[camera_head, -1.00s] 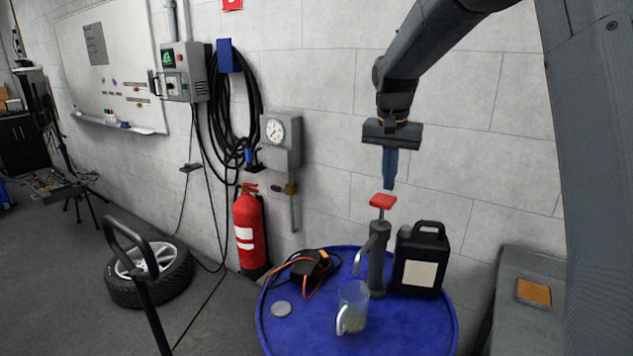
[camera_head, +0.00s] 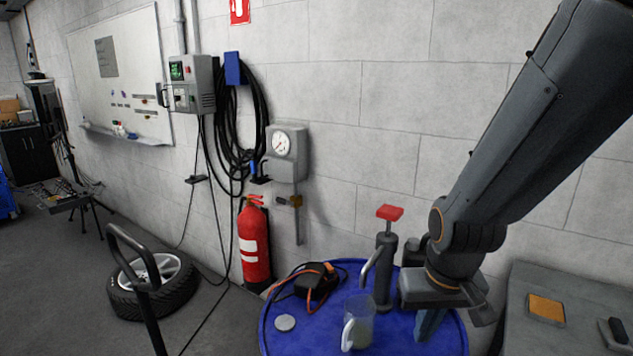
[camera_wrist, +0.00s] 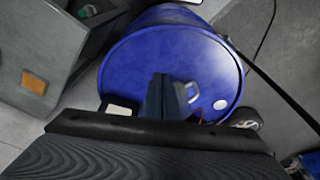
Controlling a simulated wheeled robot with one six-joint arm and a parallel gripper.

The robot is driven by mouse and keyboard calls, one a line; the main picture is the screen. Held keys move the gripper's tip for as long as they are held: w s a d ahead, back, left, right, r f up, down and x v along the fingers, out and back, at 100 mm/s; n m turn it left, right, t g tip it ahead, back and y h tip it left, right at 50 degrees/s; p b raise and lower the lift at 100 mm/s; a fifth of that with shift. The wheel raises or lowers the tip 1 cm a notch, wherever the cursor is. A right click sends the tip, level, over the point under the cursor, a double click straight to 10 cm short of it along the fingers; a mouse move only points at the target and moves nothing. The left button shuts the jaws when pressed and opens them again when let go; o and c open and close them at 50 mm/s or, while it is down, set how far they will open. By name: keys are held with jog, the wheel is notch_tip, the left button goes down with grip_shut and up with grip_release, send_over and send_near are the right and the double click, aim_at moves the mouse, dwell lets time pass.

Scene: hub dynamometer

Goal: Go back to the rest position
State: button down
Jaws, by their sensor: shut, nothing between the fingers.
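My gripper (camera_head: 428,325) is over the right part of the blue drum top (camera_head: 283,345) in the head view, pointing down. Its fingers are together with nothing between them. In the wrist view my gripper (camera_wrist: 162,82) points at the drum top. A pump with a red handle (camera_head: 389,212) stands just left of it. A clear jug (camera_head: 358,325) stands at the front of the drum. The black canister is mostly hidden behind my gripper in the head view; its pale label (camera_wrist: 121,107) shows in the wrist view.
A black and orange device (camera_head: 316,281) with a cable and a grey disc (camera_head: 285,323) lie on the drum. A grey cabinet (camera_head: 570,275) stands to the right. A red fire extinguisher (camera_head: 254,243) and a gauge box (camera_head: 287,150) are at the wall. A tyre (camera_head: 155,285) lies on the floor.

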notch_tip(320, 180, down, 11)
jog(key=g+b, duration=0.1)
jog(key=b, duration=0.8)
jog(key=shift+w, duration=0.35)
